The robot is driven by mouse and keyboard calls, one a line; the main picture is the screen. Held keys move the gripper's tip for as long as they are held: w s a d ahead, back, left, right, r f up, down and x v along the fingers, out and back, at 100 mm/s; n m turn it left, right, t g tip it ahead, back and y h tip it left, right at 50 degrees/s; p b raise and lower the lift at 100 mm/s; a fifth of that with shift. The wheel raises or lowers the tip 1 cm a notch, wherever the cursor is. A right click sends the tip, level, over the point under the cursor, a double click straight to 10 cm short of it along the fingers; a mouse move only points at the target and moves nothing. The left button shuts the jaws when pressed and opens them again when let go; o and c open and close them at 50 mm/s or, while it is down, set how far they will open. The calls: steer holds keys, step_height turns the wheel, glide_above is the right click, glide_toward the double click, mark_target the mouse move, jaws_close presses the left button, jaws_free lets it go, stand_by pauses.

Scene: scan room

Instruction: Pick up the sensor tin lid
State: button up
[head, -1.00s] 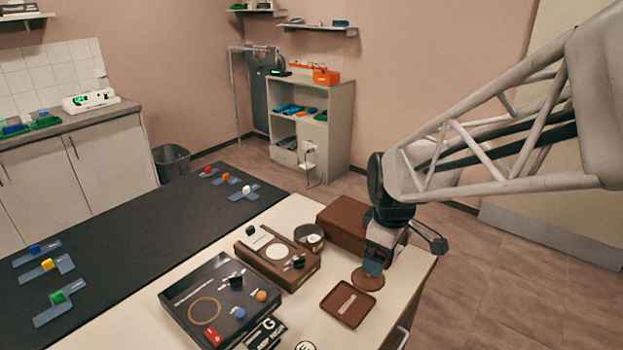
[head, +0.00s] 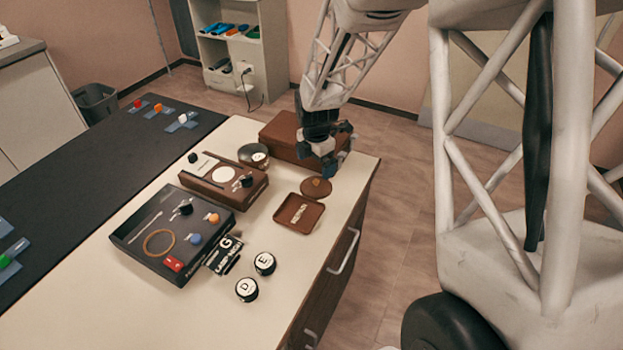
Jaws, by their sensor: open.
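A flat round brown disc (head: 316,188), which looks like the tin lid, lies on the cream tabletop between a square brown tray (head: 298,213) and a brown box. I cannot read any label on it. My gripper (head: 329,170) points down at the disc's far right edge, with blue fingertips close to it. It is open, and nothing shows between its fingers. I cannot tell whether the fingertips touch the disc or hover above it. A round dark tin (head: 253,155) with a pale label stands to the left of the brown box.
The brown box (head: 290,138) stands right behind my gripper. A brown case (head: 225,182) and a black case (head: 172,235) with small parts lie to the left. Black round pots (head: 264,263) marked D and E stand in front. The table's right edge is close.

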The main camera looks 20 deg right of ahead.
mark_target(316, 181)
steer(key=shift+f, duration=0.2)
steer(key=shift+f, duration=1.15)
steer(key=shift+f, duration=0.15)
steer(key=shift+d+f, duration=0.15)
steer(key=shift+f, duration=2.35)
steer(key=shift+c, duration=0.5)
steer(key=shift+s, duration=0.1)
steer(key=c, duration=0.7)
